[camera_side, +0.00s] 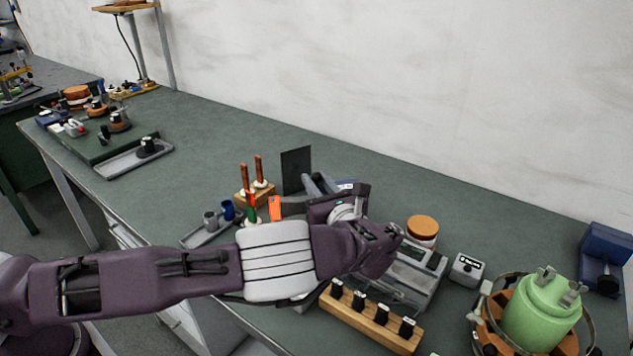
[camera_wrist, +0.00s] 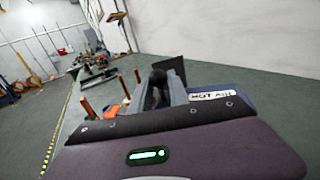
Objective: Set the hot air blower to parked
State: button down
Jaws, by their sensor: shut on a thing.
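The hot air blower (camera_side: 347,184) stands on the green bench, largely hidden behind my gripper. Its blue body and white HOT AIR label (camera_wrist: 214,95) show in the wrist view, right of my fingers. My gripper (camera_side: 318,184) reaches to the blower. In the wrist view my gripper (camera_wrist: 159,92) has its two grey fingers on either side of a black, round-topped handle (camera_wrist: 158,76), and is shut on it. The handle's lower part and its joint to the blower are hidden. A dark upright panel (camera_side: 296,170) stands just behind.
A grey device (camera_side: 419,268), a wooden rack of black knobs (camera_side: 372,320) and a green pot (camera_side: 540,312) stand right. The bench behind is clear.

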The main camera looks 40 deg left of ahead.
jog(key=shift+a+m+t, duration=0.1)
jog(key=shift+m+t, duration=0.2)
jog(key=shift+t, duration=0.1)
jog(key=m+t+h, duration=0.2)
jog(key=w+m+t+h, duration=0.1)
jog(key=shift+a, duration=0.35)
jog(key=m+t+h, duration=0.1)
jog(key=h, duration=0.1)
jog(key=w+m+t+h, duration=0.1)
jog(key=m+h, duration=0.1)
jog(key=a+m+t+h, duration=0.1)
jog(key=t+h, duration=0.1)
jog(key=shift+w+f+h, duration=0.1)
jog(key=shift+w+h, duration=0.2)
jog(key=shift+w+d+r+m+t+h, duration=0.1)
jog(key=shift+w+m+h, duration=0.35)
jog(key=shift+m+h, duration=0.85)
jog(key=shift+w+d+r+m+t+h, duration=0.1)
jog(key=shift+w+m+h, duration=0.3)
jog(key=shift+m+h, duration=0.9)
jog(key=shift+w+d+m+t+h, duration=0.1)
jog(key=shift+w+m+h, duration=0.45)
jog(key=shift+h, duration=1.45)
jog(key=shift+s, duration=0.1)
jog(key=shift+d+r+m+h, duration=0.1)
jog(key=shift+r+m+h, duration=0.05)
jog(key=shift+m+h, duration=0.15)
